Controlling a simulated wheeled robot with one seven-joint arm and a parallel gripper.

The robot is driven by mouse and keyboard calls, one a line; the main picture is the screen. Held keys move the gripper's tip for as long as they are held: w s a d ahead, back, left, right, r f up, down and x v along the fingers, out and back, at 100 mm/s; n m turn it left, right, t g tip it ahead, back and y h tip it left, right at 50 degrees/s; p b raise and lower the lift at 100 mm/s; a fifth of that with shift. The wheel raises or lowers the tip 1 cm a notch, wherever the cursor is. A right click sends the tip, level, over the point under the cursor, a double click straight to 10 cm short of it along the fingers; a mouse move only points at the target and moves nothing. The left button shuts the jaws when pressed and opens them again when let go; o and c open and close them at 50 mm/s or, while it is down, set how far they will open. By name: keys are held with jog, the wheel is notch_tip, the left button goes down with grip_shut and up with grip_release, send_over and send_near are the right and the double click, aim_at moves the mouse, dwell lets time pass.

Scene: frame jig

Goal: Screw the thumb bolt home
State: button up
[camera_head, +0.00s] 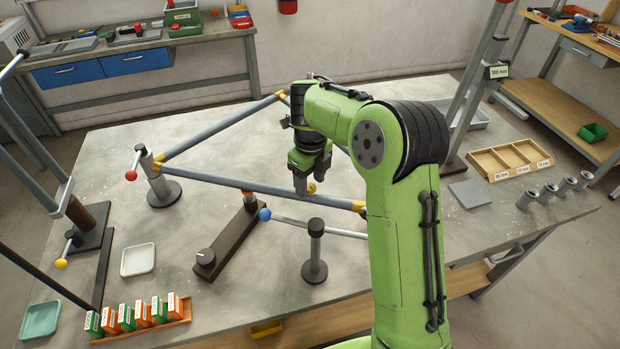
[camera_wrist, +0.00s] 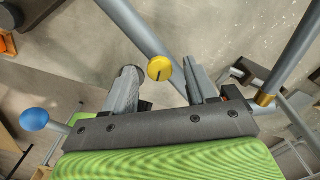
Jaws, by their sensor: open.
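The thumb bolt looks to be the yellow round head (camera_wrist: 160,68) with a dark line across it; in the head view it shows as a small yellow spot (camera_head: 312,188) beside the frame's front bar (camera_head: 240,186). My gripper (camera_head: 301,186) points down over this bar. In the wrist view my gripper (camera_wrist: 163,82) is open, one finger on each side of the yellow head, with visible gaps. I cannot tell how far above the head the fingertips are. The bolt's shank is hidden, so its depth does not show.
A lever with a blue ball (camera_head: 264,215) and a dark post (camera_head: 315,255) stand in front of the frame. A clamp with a red ball (camera_head: 131,175) stands at the frame's left corner. A divided wooden tray (camera_head: 508,160) lies right. My arm hides the frame's right part.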

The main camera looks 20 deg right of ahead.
aim_at(312, 186)
notch_tip(312, 186, up, 16)
jog(key=p, duration=0.5)
jog(key=shift+f, duration=0.15)
jog(key=shift+d, duration=0.15)
